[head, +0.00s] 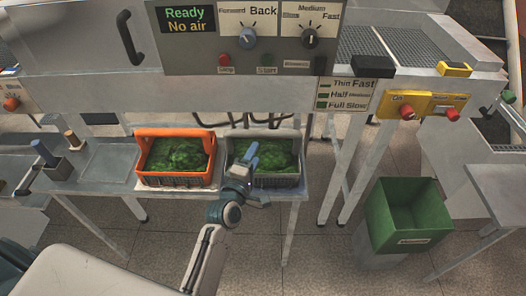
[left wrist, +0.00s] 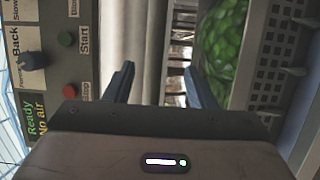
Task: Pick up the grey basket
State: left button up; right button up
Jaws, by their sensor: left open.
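The grey basket (head: 280,182) stands upright on a metal shelf below the machine and holds green, leafy-looking contents. Its handle runs along the back. My left gripper (head: 250,156) is over the basket's left part, with its arm coming from below and hiding part of the front wall. In the left wrist view the two fingers (left wrist: 158,88) are apart with nothing between them that I can see held. The basket's slotted wall (left wrist: 285,60) and green contents show to the right there. I cannot tell whether a finger touches the basket. My right gripper is not in view.
An orange basket (head: 176,180) with similar contents stands close on the left, on the same shelf (head: 110,165). The machine's control panel (head: 270,45) overhangs behind. A green bin (head: 410,215) stands on the right; shelf legs and open floor lie between.

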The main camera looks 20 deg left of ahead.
aim_at(261, 135)
pick_arm(q)
jog(key=w, duration=0.1)
jog(key=w+p, duration=0.1)
jog(key=w, duration=0.3)
jog(key=shift+w+r, duration=0.1)
jog(key=shift+r, duration=0.15)
jog(key=shift+w+r+p, duration=0.25)
jog(key=shift+w+p, duration=0.2)
jog(key=shift+w, duration=0.15)
jog(key=shift+w+r+p, duration=0.2)
jog(key=shift+w+p, duration=0.2)
jog(key=shift+w, duration=0.2)
jog(key=shift+w+f, duration=0.2)
jog(key=shift+w, duration=0.35)
jog(key=shift+w+f, duration=0.15)
jog(key=shift+w, duration=0.35)
jog(key=shift+s, duration=0.1)
jog(key=c, duration=1.1)
